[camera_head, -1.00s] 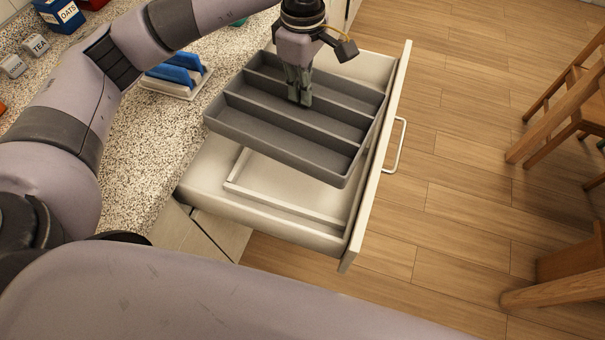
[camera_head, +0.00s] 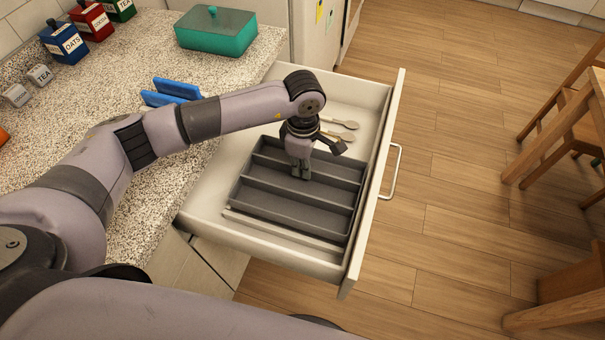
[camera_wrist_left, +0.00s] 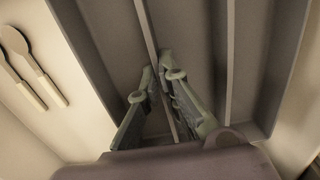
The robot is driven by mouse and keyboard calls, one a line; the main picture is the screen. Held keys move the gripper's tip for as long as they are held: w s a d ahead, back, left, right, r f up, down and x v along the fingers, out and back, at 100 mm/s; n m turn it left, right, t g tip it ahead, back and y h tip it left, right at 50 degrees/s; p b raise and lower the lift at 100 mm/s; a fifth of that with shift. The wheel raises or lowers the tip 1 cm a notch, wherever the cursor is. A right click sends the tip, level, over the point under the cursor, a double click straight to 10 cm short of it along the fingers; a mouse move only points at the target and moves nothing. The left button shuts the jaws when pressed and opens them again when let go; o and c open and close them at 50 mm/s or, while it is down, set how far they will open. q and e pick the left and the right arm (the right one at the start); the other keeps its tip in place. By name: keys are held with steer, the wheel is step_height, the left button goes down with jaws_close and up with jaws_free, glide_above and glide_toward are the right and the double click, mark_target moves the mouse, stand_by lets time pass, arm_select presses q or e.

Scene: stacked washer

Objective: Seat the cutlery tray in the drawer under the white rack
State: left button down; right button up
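The grey cutlery tray (camera_head: 283,211), with long compartments, is inside the open drawer (camera_head: 214,208). It looks about level and lies beside a pale raised rail (camera_head: 285,231) on the drawer floor. Whether its underside rests fully on the floor is hidden. My left gripper (camera_head: 301,175) points down into the tray. In the left wrist view its fingers (camera_wrist_left: 162,80) straddle a thin divider and look closed on it. The white rack is mostly hidden behind my left arm; blue items (camera_head: 178,89) stand there on the counter. My right gripper is not in view.
Wooden spoons (camera_head: 340,124) lie in the drawer beyond the tray; they also show in the left wrist view (camera_wrist_left: 30,60). A teal box (camera_head: 216,34) and several canisters (camera_head: 65,42) stand on the counter. Wooden chairs (camera_head: 570,130) are at the right, with open floor between.

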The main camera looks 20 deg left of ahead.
mark_target(300, 185)
arm_select(q)
step_height(300, 185, down, 4)
steer(key=shift+f, duration=0.1)
steer(key=shift+f, duration=0.15)
steer(key=c, duration=1.8)
jaws_free()
